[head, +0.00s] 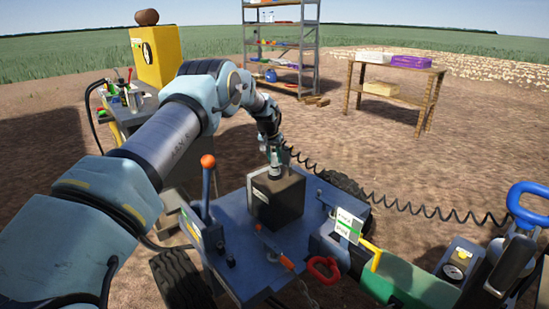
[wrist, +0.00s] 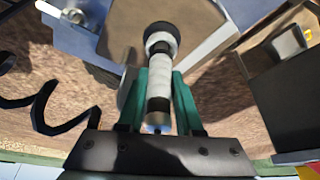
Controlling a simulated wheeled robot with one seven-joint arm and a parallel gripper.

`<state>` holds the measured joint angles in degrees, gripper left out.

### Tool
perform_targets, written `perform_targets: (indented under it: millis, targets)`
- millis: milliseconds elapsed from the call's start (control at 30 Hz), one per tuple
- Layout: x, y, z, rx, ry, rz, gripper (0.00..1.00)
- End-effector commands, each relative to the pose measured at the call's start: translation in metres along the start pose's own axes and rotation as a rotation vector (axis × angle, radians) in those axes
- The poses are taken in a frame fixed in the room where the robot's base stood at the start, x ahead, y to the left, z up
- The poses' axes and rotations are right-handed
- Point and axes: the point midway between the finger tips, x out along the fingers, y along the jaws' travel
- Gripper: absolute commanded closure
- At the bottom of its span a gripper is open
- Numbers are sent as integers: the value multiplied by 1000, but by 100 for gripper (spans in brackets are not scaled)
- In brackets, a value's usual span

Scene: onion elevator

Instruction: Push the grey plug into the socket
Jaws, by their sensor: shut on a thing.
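My gripper (head: 274,150) is at the end of my arm, low over a dark box in the head view. In the wrist view its two green fingers (wrist: 160,90) are shut on the grey plug (wrist: 161,68), a pale grey cylinder with a black ringed end that points away from my wrist. The plug also shows in the head view (head: 275,166), roughly upright at the top of the dark box (head: 277,203). I cannot tell whether its tip touches the box. No socket opening can be made out; the plug and fingers may hide it.
The box stands on a blue deck (head: 235,235) with an orange-knobbed lever (head: 207,162) at its left. A black coiled cable (head: 400,203) runs from near my gripper to the right. A green machine (head: 400,280) is at front right. A wooden table (head: 392,90) and shelf rack stand behind.

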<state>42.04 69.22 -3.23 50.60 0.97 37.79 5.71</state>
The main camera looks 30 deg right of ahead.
Motion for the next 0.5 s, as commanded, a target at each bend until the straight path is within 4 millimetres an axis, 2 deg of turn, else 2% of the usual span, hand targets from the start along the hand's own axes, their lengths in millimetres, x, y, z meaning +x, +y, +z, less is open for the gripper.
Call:
perform_targets:
  millis: [500]
  targets:
    - [11,0,4,0,1,0,100]
